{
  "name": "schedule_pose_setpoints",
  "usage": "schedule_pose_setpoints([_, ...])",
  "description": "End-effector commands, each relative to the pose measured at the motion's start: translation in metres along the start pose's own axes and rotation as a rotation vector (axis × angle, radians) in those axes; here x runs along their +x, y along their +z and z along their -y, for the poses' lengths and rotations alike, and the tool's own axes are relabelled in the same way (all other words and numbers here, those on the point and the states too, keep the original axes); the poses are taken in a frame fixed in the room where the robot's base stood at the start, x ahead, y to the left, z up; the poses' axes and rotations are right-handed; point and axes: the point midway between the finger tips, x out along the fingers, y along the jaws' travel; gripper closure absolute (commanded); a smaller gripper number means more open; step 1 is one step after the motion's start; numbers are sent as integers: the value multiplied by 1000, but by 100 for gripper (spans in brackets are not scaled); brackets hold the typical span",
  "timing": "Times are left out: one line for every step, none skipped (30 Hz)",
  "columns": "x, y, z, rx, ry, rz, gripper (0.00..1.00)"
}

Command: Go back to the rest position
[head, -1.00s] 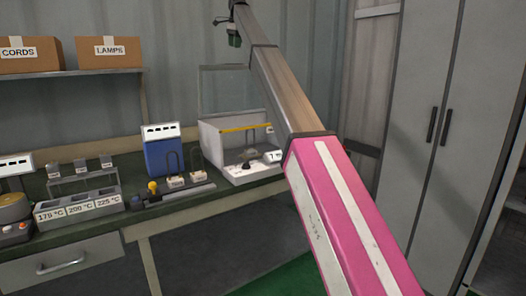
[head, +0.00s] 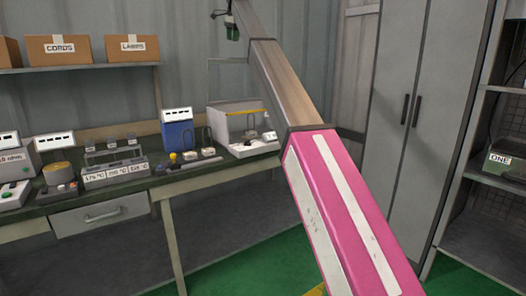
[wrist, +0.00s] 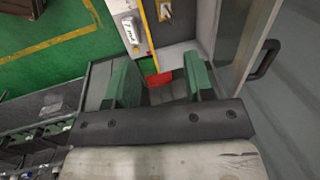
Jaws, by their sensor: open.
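My gripper (head: 232,28) is raised high at the top of the head view, at the end of my outstretched arm, apart from the bench. In the wrist view its two green fingers (wrist: 161,82) stand apart with nothing held between them. Below and beyond them the wrist view shows a white-labelled unit (wrist: 134,30) and a yellow bar (wrist: 151,22). In the head view an open grey box with a yellow bar (head: 243,113) stands at the bench's right end. A small red patch (wrist: 158,79) shows between the fingers; I cannot tell what it is.
The workbench (head: 180,183) carries a blue unit (head: 178,134), a labelled temperature block (head: 113,174) and other devices. Cardboard boxes (head: 58,50) sit on the shelf above. A grey cabinet (head: 397,130) and open shelving (head: 490,200) stand right. Green floor (head: 235,265) is clear in front.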

Motion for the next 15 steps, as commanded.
schedule_pose_setpoints([0,0,0,0,0,0,52])
schedule_pose_setpoints([6,-1,-3,-2,2,0,52])
schedule_pose_setpoints([12,-2,-5,-7,2,0,52])
schedule_pose_setpoints([16,-3,-7,-10,3,0,52])
schedule_pose_setpoints([20,-4,-8,-13,3,-1,52])
schedule_pose_setpoints([26,-6,-10,-16,4,-1,52])
schedule_pose_setpoints([29,-7,-12,-19,5,-1,52])
schedule_pose_setpoints([35,-8,-14,-22,6,-1,52])
schedule_pose_setpoints([41,-9,-17,-27,7,-1,52])
schedule_pose_setpoints([46,-10,-19,-32,8,-1,52])
schedule_pose_setpoints([51,-11,-21,-36,8,-1,52])
schedule_pose_setpoints([58,-13,-25,-41,10,-2,52])
schedule_pose_setpoints([66,-14,-28,-46,11,-2,52])
schedule_pose_setpoints([73,-16,-31,-51,12,-2,52])
schedule_pose_setpoints([82,-18,-35,-59,13,-2,52])
